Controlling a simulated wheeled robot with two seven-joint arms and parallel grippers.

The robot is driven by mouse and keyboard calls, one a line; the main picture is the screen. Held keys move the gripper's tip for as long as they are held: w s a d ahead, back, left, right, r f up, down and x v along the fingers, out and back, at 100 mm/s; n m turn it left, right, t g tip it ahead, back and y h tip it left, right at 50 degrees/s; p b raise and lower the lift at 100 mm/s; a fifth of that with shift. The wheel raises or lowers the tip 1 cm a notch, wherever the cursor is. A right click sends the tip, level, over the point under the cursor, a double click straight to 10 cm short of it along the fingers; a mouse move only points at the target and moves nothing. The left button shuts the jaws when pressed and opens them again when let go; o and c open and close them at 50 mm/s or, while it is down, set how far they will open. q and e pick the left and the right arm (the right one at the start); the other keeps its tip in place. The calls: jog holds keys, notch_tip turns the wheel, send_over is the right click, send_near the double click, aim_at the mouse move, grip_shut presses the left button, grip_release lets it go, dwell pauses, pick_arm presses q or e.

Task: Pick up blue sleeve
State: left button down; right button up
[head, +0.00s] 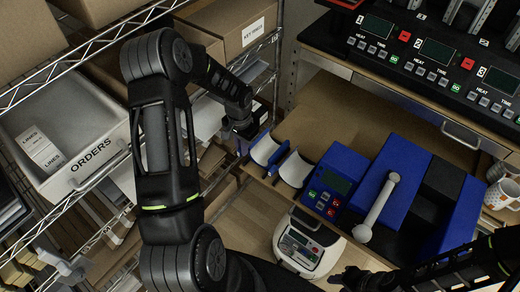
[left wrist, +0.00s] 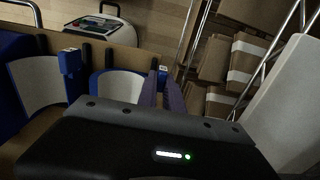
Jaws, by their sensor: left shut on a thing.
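Two curved blue sleeves with pale inner faces lie side by side at the left end of the brown bench. The nearer-left blue sleeve (head: 264,150) is at my left gripper (head: 241,143); it also shows in the left wrist view (left wrist: 118,83). My left gripper (left wrist: 162,88) is shut on the small blue tab at this sleeve's edge. The other blue sleeve (head: 295,169) lies just right of it, and in the left wrist view (left wrist: 38,80) it is at the left. My right gripper (head: 350,279) is dark at the bottom edge; its fingers are unclear.
A blue press (head: 392,180) with a white-knobbed lever and control box (head: 330,185) stands right of the sleeves. A white device (head: 305,245) sits below the bench edge. A wire shelf with an ORDERS bin (head: 70,140) is left. Patterned mugs (head: 502,193) stand far right.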

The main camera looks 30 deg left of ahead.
pick_arm(q)
jog(key=shift+r, duration=0.1)
notch_tip(320, 180, up, 10)
jog(key=shift+f+b, duration=0.1)
jog(key=shift+b, duration=1.05)
jog(key=c, duration=2)
grip_release()
grip_shut()
